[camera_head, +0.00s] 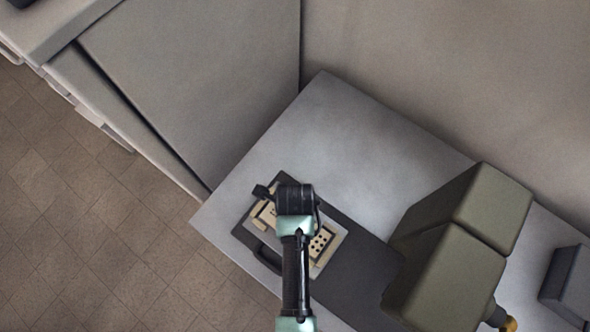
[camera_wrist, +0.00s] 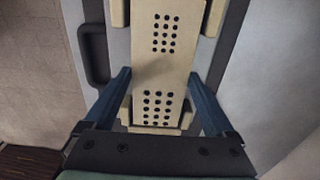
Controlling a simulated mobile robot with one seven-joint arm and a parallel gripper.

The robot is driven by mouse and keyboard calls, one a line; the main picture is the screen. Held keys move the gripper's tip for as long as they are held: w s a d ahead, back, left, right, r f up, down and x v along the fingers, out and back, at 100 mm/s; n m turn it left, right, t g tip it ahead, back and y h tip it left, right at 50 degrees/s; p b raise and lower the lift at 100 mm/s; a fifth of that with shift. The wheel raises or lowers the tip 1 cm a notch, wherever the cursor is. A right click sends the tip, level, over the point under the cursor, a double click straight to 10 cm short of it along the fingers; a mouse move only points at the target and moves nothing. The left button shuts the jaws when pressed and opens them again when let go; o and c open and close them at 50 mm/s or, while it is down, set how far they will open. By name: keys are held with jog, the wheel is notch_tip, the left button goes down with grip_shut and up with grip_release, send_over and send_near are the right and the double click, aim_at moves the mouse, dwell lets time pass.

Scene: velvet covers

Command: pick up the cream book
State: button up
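My gripper (camera_wrist: 160,78) is open, with one blue finger on each side of the cream piece. I cannot tell whether the fingers touch it or how far above it they are.
The cream piece lies over a dark board (camera_head: 360,270) with a handle slot, on a grey counter (camera_head: 335,130). Large olive-green blocks (camera_head: 450,245) stand to the right. A dark grey box (camera_head: 568,282) is at the far right. The counter behind is clear.

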jog(key=c, duration=1)
jog(key=shift+r, duration=0.1)
